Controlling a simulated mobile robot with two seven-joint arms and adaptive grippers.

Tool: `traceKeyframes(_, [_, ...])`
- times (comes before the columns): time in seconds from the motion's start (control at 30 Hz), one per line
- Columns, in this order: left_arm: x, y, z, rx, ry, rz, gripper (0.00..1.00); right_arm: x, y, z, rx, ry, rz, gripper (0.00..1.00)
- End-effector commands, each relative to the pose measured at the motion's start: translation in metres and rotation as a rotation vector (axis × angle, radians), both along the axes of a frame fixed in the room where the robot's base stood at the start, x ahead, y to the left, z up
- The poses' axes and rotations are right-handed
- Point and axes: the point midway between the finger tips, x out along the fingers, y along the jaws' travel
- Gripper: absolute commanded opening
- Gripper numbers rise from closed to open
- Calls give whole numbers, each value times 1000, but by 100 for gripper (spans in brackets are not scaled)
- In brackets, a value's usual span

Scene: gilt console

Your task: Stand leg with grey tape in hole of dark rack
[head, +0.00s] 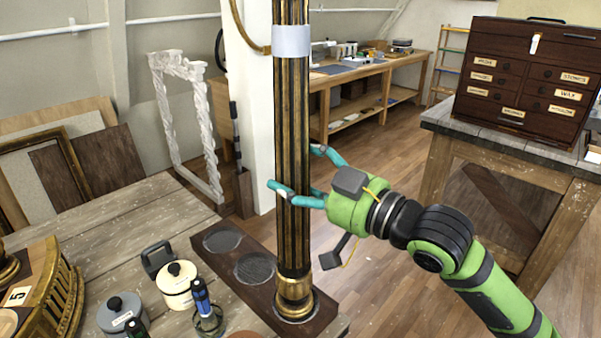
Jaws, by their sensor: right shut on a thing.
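A tall fluted dark-and-gilt leg (293,140) stands upright, with a band of grey tape (291,41) near its top. Its gilt foot (294,297) is at the nearest round hole of the dark rack (222,270); whether it rests fully inside I cannot tell. The rack's other two holes in view are empty. My right gripper (296,170) comes from the right and is shut on the leg at mid-height, its teal fingers around the shaft. My left gripper is not in view.
Left of the rack are a cream pot (177,287), a grey pot (120,314) and a blue-handled tool (201,298). A gilt curved piece (45,290) lies at far left. A wooden bench with a drawer chest (528,80) stands at right. Bare tabletop (110,235) lies behind the pots.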

Motion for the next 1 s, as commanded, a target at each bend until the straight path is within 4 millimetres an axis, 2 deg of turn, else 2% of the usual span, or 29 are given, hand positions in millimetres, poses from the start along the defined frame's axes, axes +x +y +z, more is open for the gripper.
traceKeyframes(0.03, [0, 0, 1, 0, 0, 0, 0, -1, 0, 4, 6, -9, 1, 27])
traceKeyframes(1.0, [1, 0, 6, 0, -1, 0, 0, -4, -3, 4, 6, -8, 0, 27])
